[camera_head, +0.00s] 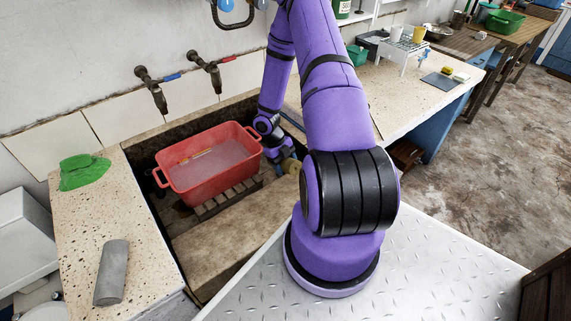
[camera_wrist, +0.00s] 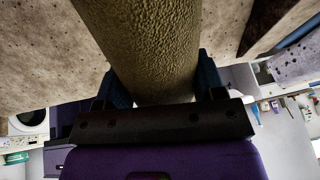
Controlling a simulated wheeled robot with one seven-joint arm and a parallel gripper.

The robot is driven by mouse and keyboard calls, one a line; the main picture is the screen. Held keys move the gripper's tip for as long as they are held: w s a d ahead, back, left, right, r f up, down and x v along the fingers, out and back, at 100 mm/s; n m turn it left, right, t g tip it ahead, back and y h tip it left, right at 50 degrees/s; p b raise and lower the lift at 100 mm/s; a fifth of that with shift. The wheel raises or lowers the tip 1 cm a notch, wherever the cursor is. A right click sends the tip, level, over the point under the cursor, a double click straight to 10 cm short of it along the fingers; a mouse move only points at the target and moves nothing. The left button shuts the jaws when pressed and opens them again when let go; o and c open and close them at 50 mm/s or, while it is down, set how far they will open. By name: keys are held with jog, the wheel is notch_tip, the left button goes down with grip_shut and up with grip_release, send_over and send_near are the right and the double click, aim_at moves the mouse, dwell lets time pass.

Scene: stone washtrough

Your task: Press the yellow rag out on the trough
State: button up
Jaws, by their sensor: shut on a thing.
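The yellow rag shows in the wrist view as a thick, rough olive-yellow roll (camera_wrist: 150,40) between the fingers of my gripper (camera_wrist: 164,82). My gripper is shut on it. In the head view my gripper (camera_head: 279,158) is low at the trough's right side, just right of the red basin, and partly hidden by my arm. Only a small yellowish bit of the rag (camera_head: 291,166) shows there. The stone trough (camera_head: 225,232) has a broad pale slab along its front. I cannot tell whether the rag touches the stone.
A red basin (camera_head: 181,185) of cloudy water stands in the trough on wooden slats (camera_head: 228,199). Two taps (camera_head: 157,94) hang above. A green cloth (camera_head: 82,172) and a grey cylinder (camera_head: 111,272) lie on the left ledge. The front slab is clear.

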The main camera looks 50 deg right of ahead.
aim_at(295, 189)
jog(key=shift+f, duration=0.1)
jog(key=shift+x, duration=1.95)
jog(key=shift+a+x, duration=0.25)
jog(key=shift+x, duration=0.95)
jog(key=shift+x, duration=0.8)
jog(key=shift+s+a+f, duration=0.1)
jog(key=shift+s+a, duration=0.1)
jog(key=shift+s, duration=0.1)
dwell(0.7)
jog(key=shift+d+v, duration=0.2)
jog(key=shift+v, duration=1)
jog(key=shift+d+v, duration=0.15)
jog(key=shift+v, duration=1.05)
jog(key=shift+d+v, duration=0.2)
jog(key=shift+v, duration=0.95)
jog(key=shift+w, duration=0.15)
